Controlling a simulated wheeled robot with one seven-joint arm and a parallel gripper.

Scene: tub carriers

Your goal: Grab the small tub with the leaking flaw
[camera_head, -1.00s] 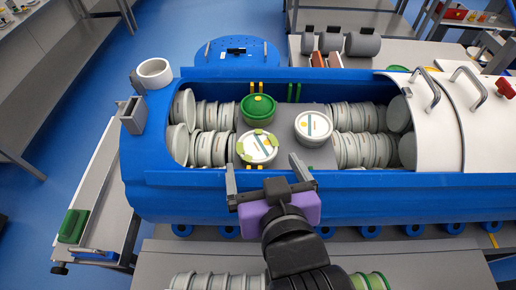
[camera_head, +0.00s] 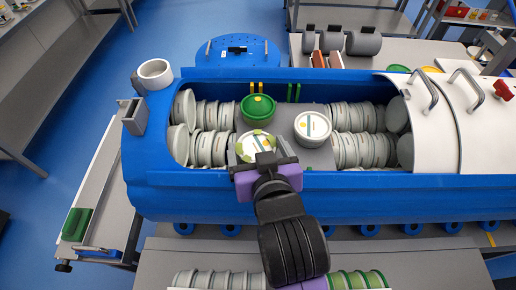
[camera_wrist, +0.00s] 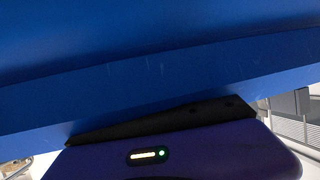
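A small round white tub (camera_head: 252,143) with green-yellow blotches on its lid stands inside the blue carrier's opening, near its front edge. The blotches look like leaked matter. My gripper (camera_head: 262,158) is just in front of this tub, at the carrier's front rim, and covers part of the tub's near side. Its fingers look spread apart and empty; their tips are hard to make out. The wrist view shows a blue wall close up and a dark part of my gripper, but no tub.
The blue carrier (camera_head: 200,192) holds a green-lidded tub (camera_head: 258,107) behind the blotched one and a clean white-lidded tub (camera_head: 312,126) to its right. Several grey discs stand in rows on both sides. A white cover (camera_head: 430,130) closes the carrier's right part.

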